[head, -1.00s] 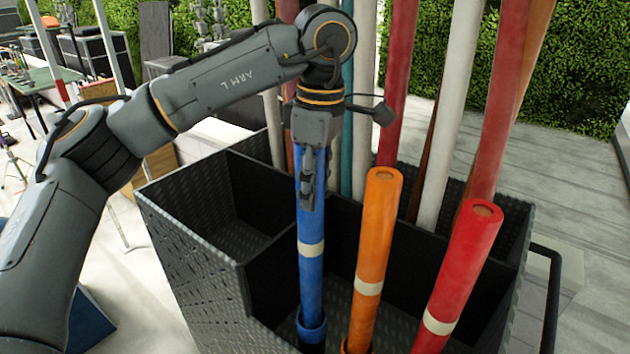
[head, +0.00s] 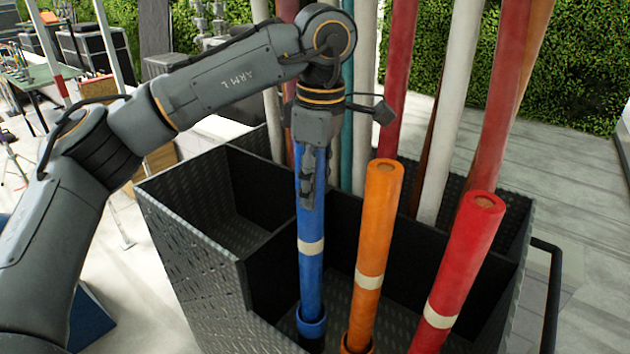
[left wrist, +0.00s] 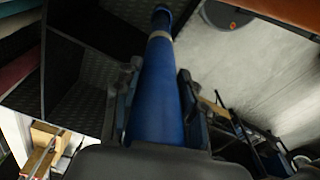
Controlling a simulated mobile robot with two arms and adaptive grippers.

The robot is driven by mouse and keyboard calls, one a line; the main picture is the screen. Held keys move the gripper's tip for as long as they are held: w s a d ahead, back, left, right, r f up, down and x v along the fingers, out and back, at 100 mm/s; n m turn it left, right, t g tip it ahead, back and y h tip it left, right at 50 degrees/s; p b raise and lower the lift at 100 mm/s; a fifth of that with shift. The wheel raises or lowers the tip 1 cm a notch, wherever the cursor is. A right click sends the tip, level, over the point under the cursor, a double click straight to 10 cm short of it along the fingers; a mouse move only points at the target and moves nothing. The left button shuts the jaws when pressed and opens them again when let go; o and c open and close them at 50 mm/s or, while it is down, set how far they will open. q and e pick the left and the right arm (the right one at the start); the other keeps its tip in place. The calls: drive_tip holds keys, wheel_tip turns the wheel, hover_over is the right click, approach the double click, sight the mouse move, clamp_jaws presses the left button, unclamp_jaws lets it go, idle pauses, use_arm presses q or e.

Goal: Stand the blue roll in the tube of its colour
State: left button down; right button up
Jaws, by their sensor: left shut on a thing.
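The blue roll (head: 312,270) stands nearly upright with a pale band around it. My left gripper (head: 308,195) is shut on its upper part, with the fingers on both sides of it. The roll's lower end meets the blue-ringed tube (head: 312,324), and appears to be inside the ring; how deep it sits is hidden. In the left wrist view the blue roll (left wrist: 156,95) runs away from the fingers to the blue ring (left wrist: 162,12). My right gripper is not in view.
An orange roll (head: 374,230) and a red roll (head: 463,260) stand just right of the blue one. The black crate (head: 190,260) surrounds them, with an empty compartment at left. Tall red and white poles (head: 450,110) rise behind. A black handle (head: 552,295) juts out at right.

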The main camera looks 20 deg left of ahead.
use_arm(q)
drive_tip(key=c, duration=0.7)
unclamp_jaws()
drive_tip(key=shift+f, duration=0.1)
